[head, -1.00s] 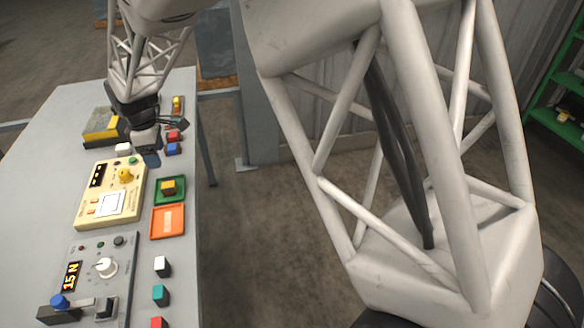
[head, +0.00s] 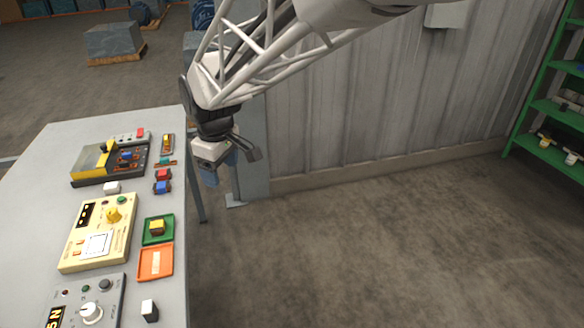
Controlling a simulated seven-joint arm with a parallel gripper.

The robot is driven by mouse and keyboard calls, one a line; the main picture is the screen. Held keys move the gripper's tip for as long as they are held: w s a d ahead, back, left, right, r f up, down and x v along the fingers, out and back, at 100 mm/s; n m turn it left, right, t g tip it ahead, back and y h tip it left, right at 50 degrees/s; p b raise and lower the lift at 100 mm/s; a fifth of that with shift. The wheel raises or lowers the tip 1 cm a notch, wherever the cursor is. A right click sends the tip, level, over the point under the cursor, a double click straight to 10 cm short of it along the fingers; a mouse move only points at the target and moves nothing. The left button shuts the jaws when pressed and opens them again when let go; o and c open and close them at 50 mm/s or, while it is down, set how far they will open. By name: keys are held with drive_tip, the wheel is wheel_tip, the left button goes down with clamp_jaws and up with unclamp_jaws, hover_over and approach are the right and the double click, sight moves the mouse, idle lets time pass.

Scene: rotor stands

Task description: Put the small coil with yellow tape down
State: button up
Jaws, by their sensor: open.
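A small yellow-topped block (head: 157,227), which looks like the coil with yellow tape, sits in the green tray (head: 146,240) near the table's right edge. The tape itself is too small to make out. My gripper (head: 230,162) is open, with nothing seen between its fingers. It is beyond the table's right edge, above and to the right of the green tray in the picture, clear of the block.
An orange tray (head: 144,270) lies just in front of the green one. A cream instrument box (head: 75,255) stands to the left. Red (head: 163,174) and blue (head: 162,188) blocks stand behind the trays. A corrugated wall (head: 380,110) rises at the right.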

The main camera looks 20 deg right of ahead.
drive_tip(key=s+d+m, duration=0.5)
drive_tip(key=s+d, duration=0.3)
drive_tip(key=s, duration=0.4)
drive_tip(key=s+d+m+t, duration=0.1)
drive_tip(key=s+d+m, duration=0.4)
drive_tip(key=s+d, duration=0.3)
drive_tip(key=shift+s+d+r+h, duration=0.35)
drive_tip(key=shift+s+r, duration=0.1)
drive_tip(key=shift+s, duration=1.6)
